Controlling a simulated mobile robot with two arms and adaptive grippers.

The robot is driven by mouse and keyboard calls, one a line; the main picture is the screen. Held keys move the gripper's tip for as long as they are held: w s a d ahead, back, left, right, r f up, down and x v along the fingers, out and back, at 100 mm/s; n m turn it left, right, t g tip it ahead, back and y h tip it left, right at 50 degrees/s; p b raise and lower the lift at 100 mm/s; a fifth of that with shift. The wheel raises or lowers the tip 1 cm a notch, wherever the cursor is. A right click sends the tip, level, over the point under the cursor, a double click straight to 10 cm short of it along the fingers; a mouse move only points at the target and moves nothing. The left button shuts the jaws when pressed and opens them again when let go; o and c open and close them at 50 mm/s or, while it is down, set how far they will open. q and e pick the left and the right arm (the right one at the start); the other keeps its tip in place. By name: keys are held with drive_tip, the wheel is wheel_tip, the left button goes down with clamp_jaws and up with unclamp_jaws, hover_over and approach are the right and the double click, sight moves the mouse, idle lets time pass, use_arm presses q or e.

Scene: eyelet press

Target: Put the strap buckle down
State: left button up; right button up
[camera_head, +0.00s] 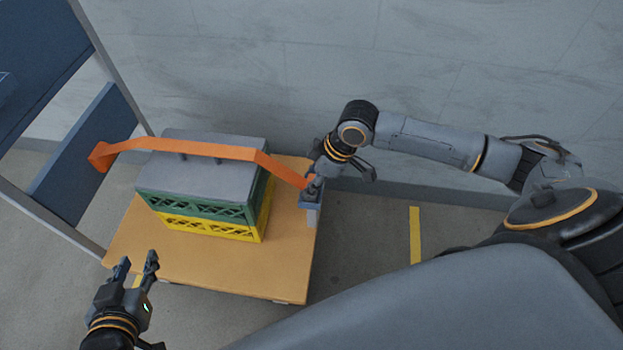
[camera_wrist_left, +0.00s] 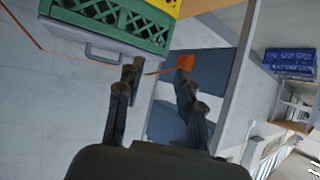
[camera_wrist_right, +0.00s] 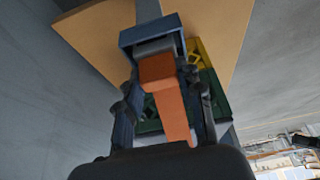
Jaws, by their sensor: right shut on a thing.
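The strap buckle (camera_head: 311,198) is a blue-grey piece at the right end of an orange strap (camera_head: 205,149). My right gripper (camera_head: 313,186) is shut on the buckle at the right edge of the wooden platform. In the right wrist view the buckle (camera_wrist_right: 152,38) sits between the fingers, with the orange strap end running back from it. The strap passes over the grey lid (camera_head: 205,177) of the stacked crates, and its orange far end (camera_head: 101,157) hangs at the left. My left gripper (camera_head: 136,268) is open and empty, in front of the platform at the lower left.
A green crate (camera_head: 200,212) stands on a yellow crate (camera_head: 208,228) on the wooden platform (camera_head: 262,271). Grey-blue panels and a post (camera_head: 108,64) stand at the left. A wall (camera_head: 430,60) is behind. The platform's front is bare.

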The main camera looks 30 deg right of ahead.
drive_tip(key=shift+f, duration=0.1)
drive_tip(key=o, duration=1.2)
drive_tip(key=shift+o, duration=0.2)
